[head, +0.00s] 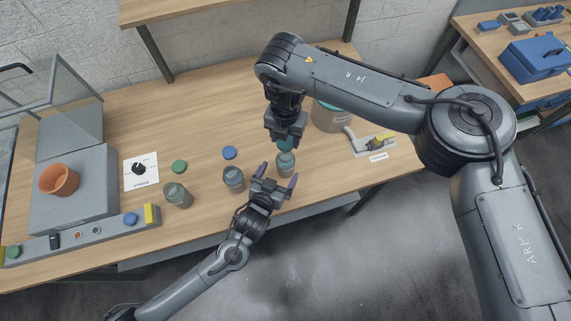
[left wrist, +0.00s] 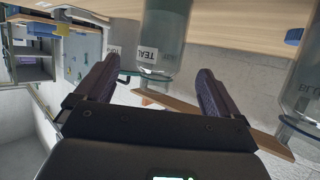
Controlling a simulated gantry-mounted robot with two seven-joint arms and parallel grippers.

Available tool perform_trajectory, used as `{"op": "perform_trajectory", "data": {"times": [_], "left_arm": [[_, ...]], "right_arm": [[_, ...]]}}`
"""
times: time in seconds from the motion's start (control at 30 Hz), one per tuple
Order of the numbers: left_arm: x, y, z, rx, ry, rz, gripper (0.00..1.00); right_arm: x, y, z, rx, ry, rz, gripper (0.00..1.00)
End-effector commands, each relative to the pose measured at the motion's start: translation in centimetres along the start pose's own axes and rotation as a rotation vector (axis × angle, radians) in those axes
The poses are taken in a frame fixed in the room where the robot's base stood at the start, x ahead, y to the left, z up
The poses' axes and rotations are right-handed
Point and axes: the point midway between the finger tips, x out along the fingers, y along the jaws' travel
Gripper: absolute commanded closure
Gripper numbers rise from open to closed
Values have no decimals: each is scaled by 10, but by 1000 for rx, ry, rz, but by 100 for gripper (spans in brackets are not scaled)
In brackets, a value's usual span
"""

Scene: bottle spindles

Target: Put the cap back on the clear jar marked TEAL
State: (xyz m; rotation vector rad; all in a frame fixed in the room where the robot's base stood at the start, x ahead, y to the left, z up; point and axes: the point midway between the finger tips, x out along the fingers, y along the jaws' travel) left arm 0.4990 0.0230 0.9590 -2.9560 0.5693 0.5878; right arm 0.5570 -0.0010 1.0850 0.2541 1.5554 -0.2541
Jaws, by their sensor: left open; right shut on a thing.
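The clear jar marked TEAL (head: 285,165) stands on the wooden bench, right of the other jars. In the left wrist view the TEAL jar (left wrist: 165,40) appears upside down, beyond the fingertips and between their lines. My right gripper (head: 286,132) is shut on the teal cap (head: 287,144), directly above the jar mouth; I cannot tell whether cap and rim touch. My left gripper (head: 278,173) is open at the jar's near side, with its fingers pointing toward it and apart from the glass. It also shows in the left wrist view (left wrist: 152,75).
Two more clear jars (head: 234,180) (head: 178,196) stand to the left, with a blue cap (head: 229,153) and a green cap (head: 179,167) behind them. The back middle bench is clear.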

Motion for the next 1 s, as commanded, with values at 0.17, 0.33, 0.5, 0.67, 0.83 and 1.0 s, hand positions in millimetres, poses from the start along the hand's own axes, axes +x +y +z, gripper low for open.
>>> {"op": "perform_trajectory", "data": {"times": [0.17, 0.33, 0.5, 0.67, 0.83, 1.0], "left_arm": [[31, 0, -1, 1, 1, -1, 4], [55, 0, 0, 0, 0, 0, 4], [70, 0, 0, 0, -1, 0, 4], [76, 0, 0, -1, 1, 1, 4], [77, 0, 0, -1, 0, 1, 4], [77, 0, 0, -1, 0, 1, 5]], "right_arm": [[0, 0, 0, 0, 0, 0, 74], [0, 0, 0, 0, 0, 0, 74], [0, 0, 0, 0, 0, 0, 74], [0, 0, 0, 0, 0, 0, 74], [0, 0, 0, 0, 0, 0, 74], [0, 0, 0, 0, 0, 0, 74]]}}
